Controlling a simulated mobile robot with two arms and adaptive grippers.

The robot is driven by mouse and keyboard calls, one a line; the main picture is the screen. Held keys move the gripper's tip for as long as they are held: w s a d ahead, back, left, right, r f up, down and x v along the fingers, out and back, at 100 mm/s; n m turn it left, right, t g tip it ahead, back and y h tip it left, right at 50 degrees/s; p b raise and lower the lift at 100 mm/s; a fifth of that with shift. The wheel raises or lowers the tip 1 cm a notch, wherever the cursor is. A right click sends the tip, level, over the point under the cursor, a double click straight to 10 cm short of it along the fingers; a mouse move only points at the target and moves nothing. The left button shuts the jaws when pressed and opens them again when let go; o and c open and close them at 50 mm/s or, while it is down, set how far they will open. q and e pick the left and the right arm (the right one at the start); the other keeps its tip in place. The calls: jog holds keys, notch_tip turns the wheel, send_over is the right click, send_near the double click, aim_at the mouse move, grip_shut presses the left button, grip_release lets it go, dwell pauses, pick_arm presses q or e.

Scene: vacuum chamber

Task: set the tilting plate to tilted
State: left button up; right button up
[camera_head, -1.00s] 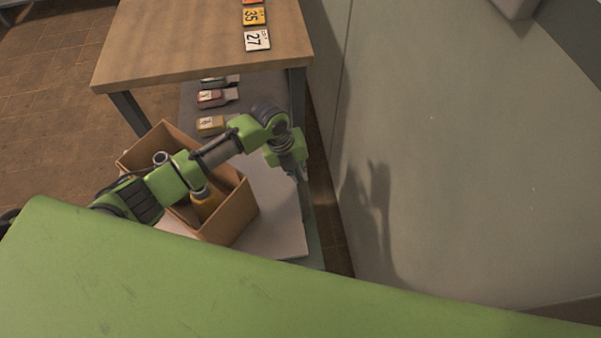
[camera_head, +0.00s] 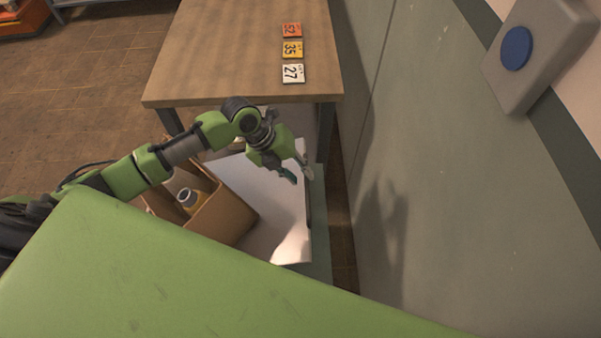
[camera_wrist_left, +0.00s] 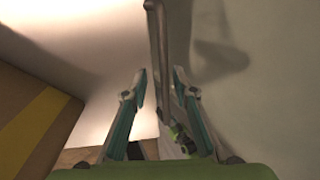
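A pale flat plate (camera_head: 275,205), which I take to be the tilting plate, lies beside and partly behind the cardboard box, below the wooden table. I cannot tell its angle for sure. My left gripper (camera_head: 300,178) is over the plate's right edge, fingers pointing down, open and empty. In the left wrist view the two fingertips (camera_wrist_left: 160,78) are apart, with a thin grey upright edge or bar (camera_wrist_left: 158,45) between and beyond them. The pale surface (camera_wrist_left: 105,85) lies left of it. Contact cannot be told. My right gripper is not in view.
A wooden table (camera_head: 225,55) carries number cards (camera_head: 292,73). A grey-green wall (camera_head: 450,180) stands close on the right, with a blue button on a grey box (camera_head: 516,48).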

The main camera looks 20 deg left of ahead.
pick_arm(q)
jog(key=shift+r, duration=0.1)
jog(key=v, duration=1.2)
